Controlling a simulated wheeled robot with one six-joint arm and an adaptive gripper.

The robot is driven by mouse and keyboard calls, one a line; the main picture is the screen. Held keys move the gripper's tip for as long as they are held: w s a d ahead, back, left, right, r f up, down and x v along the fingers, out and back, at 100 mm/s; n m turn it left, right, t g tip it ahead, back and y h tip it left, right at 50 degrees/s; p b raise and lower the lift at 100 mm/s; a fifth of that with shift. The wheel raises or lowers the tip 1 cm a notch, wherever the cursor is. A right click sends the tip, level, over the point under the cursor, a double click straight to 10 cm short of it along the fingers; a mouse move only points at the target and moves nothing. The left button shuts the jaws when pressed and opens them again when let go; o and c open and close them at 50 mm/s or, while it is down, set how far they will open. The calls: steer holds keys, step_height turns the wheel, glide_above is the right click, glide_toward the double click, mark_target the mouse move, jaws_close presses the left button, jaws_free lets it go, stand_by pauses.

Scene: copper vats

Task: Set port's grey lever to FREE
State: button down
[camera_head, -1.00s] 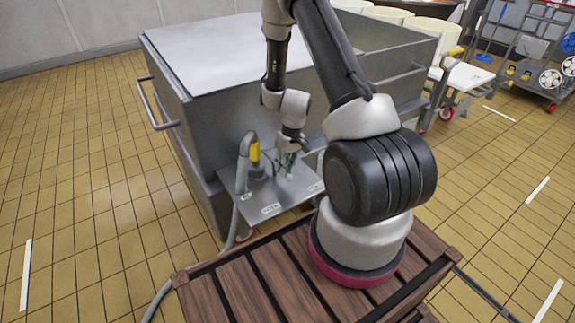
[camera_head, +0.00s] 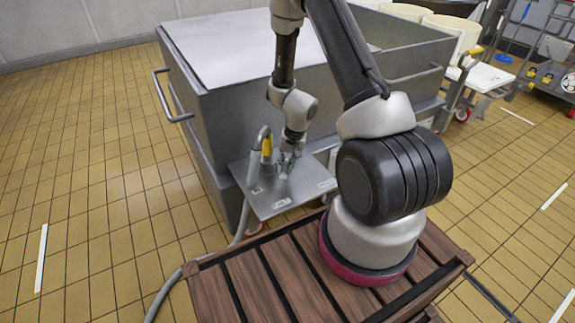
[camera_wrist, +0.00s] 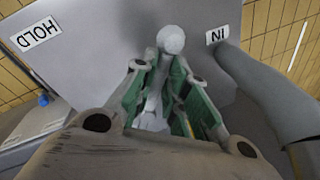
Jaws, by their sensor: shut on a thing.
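The grey lever (camera_wrist: 171,40) shows in the wrist view as a pale shaft with a round knob. My gripper (camera_wrist: 165,72) is shut on it, with a green-lined finger on each side and the knob standing out beyond them. In the head view my gripper (camera_head: 288,160) is low over the metal panel (camera_head: 300,195) on the vat's near side, and hides the lever. The wrist view shows a HOLD label (camera_wrist: 36,35) on the left and an IN label (camera_wrist: 217,36) on the right. I cannot read a FREE label.
A grey pipe with a yellow band (camera_head: 266,146) rises from the panel close beside my gripper. The large grey vat (camera_head: 222,130) stands behind the panel. A hose (camera_head: 165,292) runs down to the floor. The tiled floor at left is open.

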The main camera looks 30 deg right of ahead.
steer(key=shift+s+a, duration=0.1)
steer(key=shift+s, duration=0.05)
steer(key=c, duration=1.4)
jaws_free()
steer(key=shift+c, duration=0.2)
steer(key=shift+r, duration=0.1)
step_height(320, 180, up, 12)
steer(key=s+d, duration=0.1)
steer(key=d, duration=0.1)
steer(key=shift+f, duration=0.2)
